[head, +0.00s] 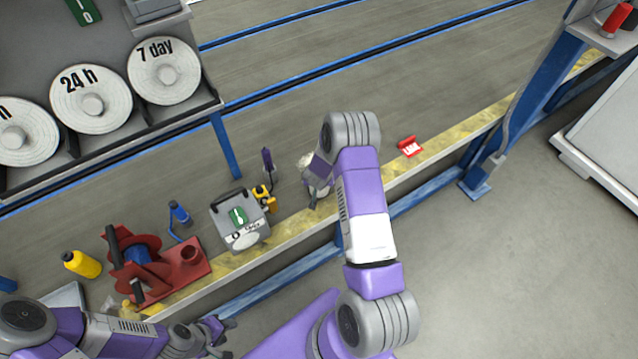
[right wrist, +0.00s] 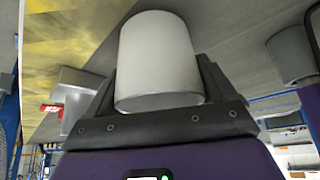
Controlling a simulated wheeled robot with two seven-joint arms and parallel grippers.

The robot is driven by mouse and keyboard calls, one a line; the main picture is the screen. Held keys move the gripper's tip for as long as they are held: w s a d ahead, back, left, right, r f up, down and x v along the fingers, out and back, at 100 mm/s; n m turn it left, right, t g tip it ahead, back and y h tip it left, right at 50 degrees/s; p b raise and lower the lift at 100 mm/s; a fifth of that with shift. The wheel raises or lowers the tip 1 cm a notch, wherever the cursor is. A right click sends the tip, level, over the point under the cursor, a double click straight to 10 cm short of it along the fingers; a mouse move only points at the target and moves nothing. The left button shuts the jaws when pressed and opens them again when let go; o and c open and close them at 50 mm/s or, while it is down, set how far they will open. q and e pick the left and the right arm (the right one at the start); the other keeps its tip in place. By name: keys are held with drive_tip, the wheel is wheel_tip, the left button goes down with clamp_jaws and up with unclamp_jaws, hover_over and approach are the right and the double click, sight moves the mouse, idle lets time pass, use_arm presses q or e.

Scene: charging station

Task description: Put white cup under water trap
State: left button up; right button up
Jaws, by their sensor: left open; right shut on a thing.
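The white cup (right wrist: 158,60) fills the middle of the right wrist view. It sits between the dark fingers of my right gripper (right wrist: 158,95), which is shut on it. In the head view my right gripper (head: 316,186) is partly hidden by my own arm, over the yellow-marked edge of the bench. A pale patch beside it there (head: 304,165) looks like the cup. My left gripper (head: 216,334) is open and empty at the lower left, in front of the bench edge. I cannot tell which thing is the water trap.
A grey cylinder (right wrist: 292,55) shows at the right of the right wrist view. On the bench stand a grey box with a green label (head: 240,222), a red device (head: 150,268), a yellow bottle (head: 82,264) and a red tag (head: 410,146). The bench behind my right gripper is mostly clear.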

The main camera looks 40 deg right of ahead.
drive_tip(key=shift+f, duration=0.3)
drive_tip(key=shift+f, duration=0.1)
drive_tip(key=shift+f, duration=0.15)
drive_tip(key=o, duration=0.9)
